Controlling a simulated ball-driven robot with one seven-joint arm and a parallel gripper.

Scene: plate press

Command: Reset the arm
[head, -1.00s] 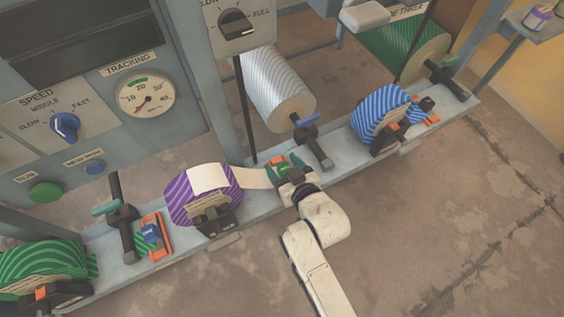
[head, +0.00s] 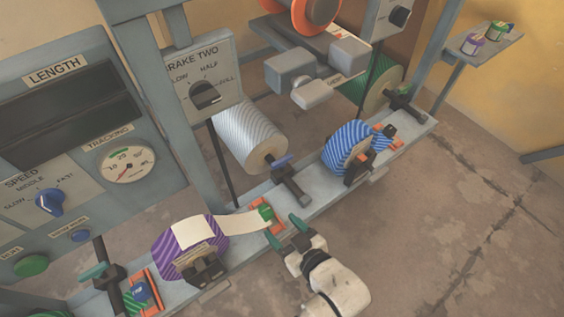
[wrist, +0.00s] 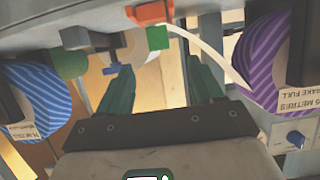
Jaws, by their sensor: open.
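My white arm reaches up from the lower part of the head view. My gripper (head: 288,236) has green fingers and is open and empty, just in front of the rail. In the wrist view, its two fingers (wrist: 160,92) stand apart with nothing between them. Beyond them is a green block on an orange base (head: 266,212), also seen in the wrist view (wrist: 158,38). A pale strip (head: 236,225) runs from the purple striped roll (head: 160,250) to that block. The gripper is apart from the block and the strip.
The blue striped roll (head: 347,146) stands on the rail to the right. A silver roll (head: 248,138) hangs behind. A control panel with a tracking dial (head: 127,162) is at left. The floor (head: 440,240) at right is clear.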

